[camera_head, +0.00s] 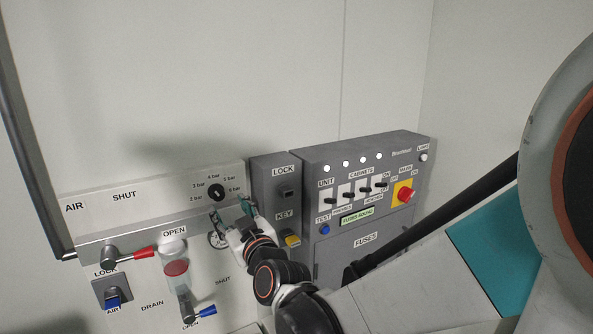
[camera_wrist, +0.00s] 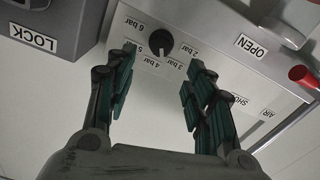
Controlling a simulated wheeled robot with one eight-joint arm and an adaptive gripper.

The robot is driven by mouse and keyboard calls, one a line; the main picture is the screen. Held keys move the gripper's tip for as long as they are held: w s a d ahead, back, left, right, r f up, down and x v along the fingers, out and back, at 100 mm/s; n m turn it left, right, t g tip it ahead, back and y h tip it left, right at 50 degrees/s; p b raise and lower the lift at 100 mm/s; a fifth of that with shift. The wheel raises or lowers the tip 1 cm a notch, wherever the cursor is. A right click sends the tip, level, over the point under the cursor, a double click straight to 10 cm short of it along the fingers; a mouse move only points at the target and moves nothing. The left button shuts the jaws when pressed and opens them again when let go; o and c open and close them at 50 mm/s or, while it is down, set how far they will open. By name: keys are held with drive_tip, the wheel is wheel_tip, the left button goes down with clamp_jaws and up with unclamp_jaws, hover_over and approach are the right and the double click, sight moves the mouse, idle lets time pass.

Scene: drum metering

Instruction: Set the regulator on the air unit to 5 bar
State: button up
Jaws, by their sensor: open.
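The regulator knob (camera_wrist: 160,44) is round and black, on the grey panel of the air unit (camera_head: 160,190). Labels from 2 bar to 6 bar ring it. Its pale mark seems to point near 3 to 4 bar; I cannot read the exact setting. The knob also shows in the head view (camera_head: 216,191). My gripper (camera_wrist: 160,62) is open and empty, its green-padded fingers apart on either side of the knob's line in the wrist view. In the head view my gripper (camera_head: 233,212) is just below and right of the knob. No contact shows.
A red-handled valve (camera_head: 130,254), a blue-handled valve (camera_head: 195,309) and a gauge (camera_head: 217,240) are on the air unit. A lock and key box (camera_head: 270,195) stands close right of the knob. The fuse box (camera_head: 360,220) with switches is further right.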

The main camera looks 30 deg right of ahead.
sight(219, 195)
drive_tip(key=w, duration=0.9)
drive_tip(key=shift+w, duration=0.4)
drive_tip(key=c, duration=1.1)
